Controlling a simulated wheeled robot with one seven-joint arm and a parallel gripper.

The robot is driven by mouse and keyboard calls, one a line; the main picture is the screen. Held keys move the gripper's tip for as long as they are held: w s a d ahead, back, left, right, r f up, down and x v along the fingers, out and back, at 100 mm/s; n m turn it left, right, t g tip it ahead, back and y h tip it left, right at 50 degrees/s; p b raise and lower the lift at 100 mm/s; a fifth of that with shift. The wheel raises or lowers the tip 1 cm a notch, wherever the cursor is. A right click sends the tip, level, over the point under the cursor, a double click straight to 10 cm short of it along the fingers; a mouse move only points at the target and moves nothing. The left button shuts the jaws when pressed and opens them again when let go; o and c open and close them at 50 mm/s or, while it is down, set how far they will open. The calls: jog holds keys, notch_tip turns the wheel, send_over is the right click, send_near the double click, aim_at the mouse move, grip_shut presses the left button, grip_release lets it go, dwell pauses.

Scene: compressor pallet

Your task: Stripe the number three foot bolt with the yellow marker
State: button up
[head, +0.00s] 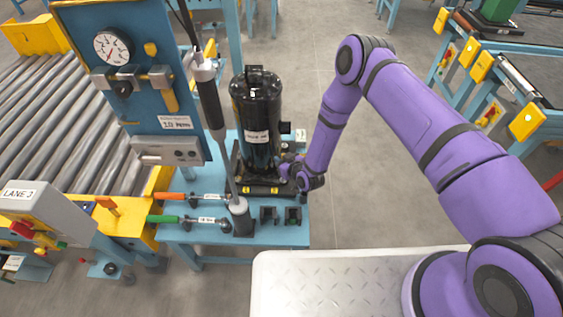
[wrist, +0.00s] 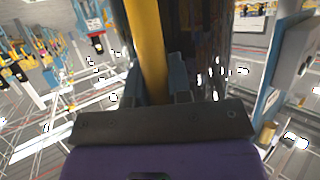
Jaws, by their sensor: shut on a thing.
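The black compressor (head: 258,115) stands upright on a dark base (head: 235,184) on the blue bench, with a white label on its side. My gripper (head: 288,170) is low at the right of the compressor, close to its base. In the wrist view my gripper (wrist: 158,82) is shut on the yellow marker (wrist: 145,38), which runs up between its two fingers. The marker's tip is not clear in either view. The number three foot bolt cannot be made out; my wrist covers the right side of the base.
A long hanging tool (head: 215,110) stands in a holder left of the compressor. Tools with an orange handle (head: 172,196) and a green handle (head: 163,219) lie at the bench's left. Black holders (head: 268,215) sit at its front. A blue gauge panel (head: 125,90) rises at left.

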jog(key=shift+r, duration=1.9)
